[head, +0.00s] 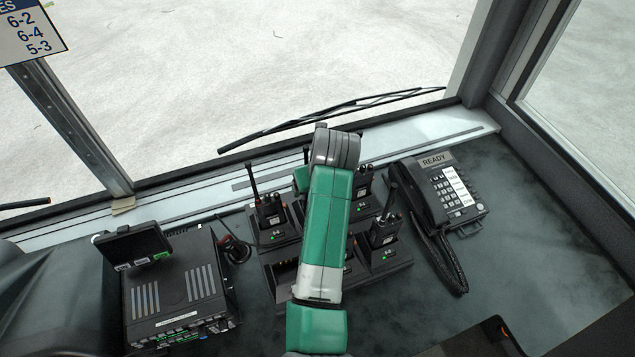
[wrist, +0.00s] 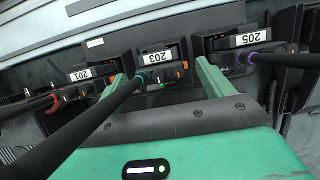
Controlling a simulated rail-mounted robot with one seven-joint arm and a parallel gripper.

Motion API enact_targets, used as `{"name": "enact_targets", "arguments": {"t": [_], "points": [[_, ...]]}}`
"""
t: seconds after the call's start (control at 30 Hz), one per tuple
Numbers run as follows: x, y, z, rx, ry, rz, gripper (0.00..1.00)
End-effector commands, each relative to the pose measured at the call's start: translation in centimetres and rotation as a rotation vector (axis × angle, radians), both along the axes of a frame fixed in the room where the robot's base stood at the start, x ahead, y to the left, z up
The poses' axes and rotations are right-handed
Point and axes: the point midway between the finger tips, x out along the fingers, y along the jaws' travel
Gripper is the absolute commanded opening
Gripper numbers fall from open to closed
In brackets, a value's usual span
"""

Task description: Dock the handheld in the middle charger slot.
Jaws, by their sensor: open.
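My gripper (wrist: 160,72) is open in the wrist view, its two green fingers on either side of a dark handheld (wrist: 160,78) with a teal-ringed antenna. The handheld is at the middle of three places in this row, by the label 203, and a green light shows on it. I cannot tell whether the fingers touch it or how fully it is seated. The charger (head: 268,262) is a black bank on the dash in the head view.
Handhelds with upright antennas stand at the charger's left (head: 271,212) and right front (head: 385,230); another shows at its back right (head: 363,180). The front-left slot (head: 284,281) looks empty. A desk phone (head: 440,190) stands right, a radio unit (head: 180,290) left. The windscreen is behind.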

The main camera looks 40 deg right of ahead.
Motion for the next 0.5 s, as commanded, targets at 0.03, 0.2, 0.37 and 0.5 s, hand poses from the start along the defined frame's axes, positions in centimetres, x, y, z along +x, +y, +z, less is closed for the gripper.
{"name": "enact_targets", "arguments": {"t": [0.03, 0.2, 0.37, 0.5], "points": [[-0.1, 0.0, 0.2, 0.0, -0.001, 0.0, 0.79], [-1.0, 0.4, 2.8, -0.004, -0.004, -0.001, 0.79], [-2.1, 0.9, 5.7, -0.002, -0.004, -0.001, 0.79], [-2.6, 1.1, 7.0, -0.002, -0.002, 0.0, 0.79]]}}
